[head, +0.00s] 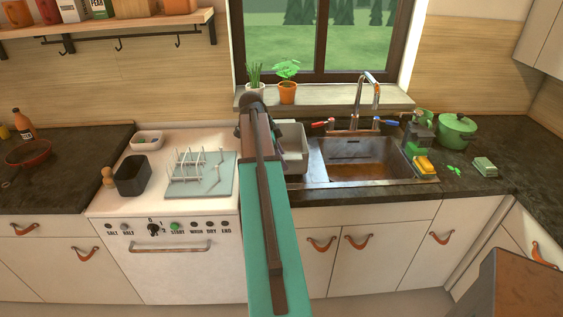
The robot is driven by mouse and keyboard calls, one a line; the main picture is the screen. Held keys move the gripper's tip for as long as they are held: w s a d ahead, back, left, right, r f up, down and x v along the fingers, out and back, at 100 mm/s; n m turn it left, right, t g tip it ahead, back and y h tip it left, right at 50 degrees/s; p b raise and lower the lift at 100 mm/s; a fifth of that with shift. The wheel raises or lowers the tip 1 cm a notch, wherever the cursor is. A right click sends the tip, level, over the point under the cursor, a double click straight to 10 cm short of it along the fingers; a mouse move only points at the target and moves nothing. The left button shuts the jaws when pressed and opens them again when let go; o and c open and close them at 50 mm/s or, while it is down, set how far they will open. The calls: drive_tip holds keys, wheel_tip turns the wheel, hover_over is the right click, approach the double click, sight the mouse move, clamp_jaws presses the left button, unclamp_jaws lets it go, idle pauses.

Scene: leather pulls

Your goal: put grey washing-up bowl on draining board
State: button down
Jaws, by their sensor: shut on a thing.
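The grey washing-up bowl (292,146) is just left of the sink, a pale grey rectangular tub partly hidden behind my arm. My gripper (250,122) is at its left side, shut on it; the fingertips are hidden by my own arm. I cannot tell whether the bowl's base touches the counter. A flat blue-grey board (215,188) with a white wire rack on it, which looks like the draining board, lies on the white appliance top left of my arm.
The steel sink (345,172) with its tap (372,92) is to the right. A dark open box (132,176), a wooden pepper-mill shape (107,177) and a pale bowl (146,140) stand left of the board. Plant pots (287,92) stand on the sill.

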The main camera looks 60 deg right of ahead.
drive_tip(key=shift+f, duration=1)
drive_tip(key=c, duration=1.4)
unclamp_jaws()
drive_tip(key=shift+o, duration=0.2)
drive_tip(key=shift+r, duration=0.2)
drive_tip(key=shift+b+v, duration=1.25)
drive_tip(key=shift+v, duration=4.7)
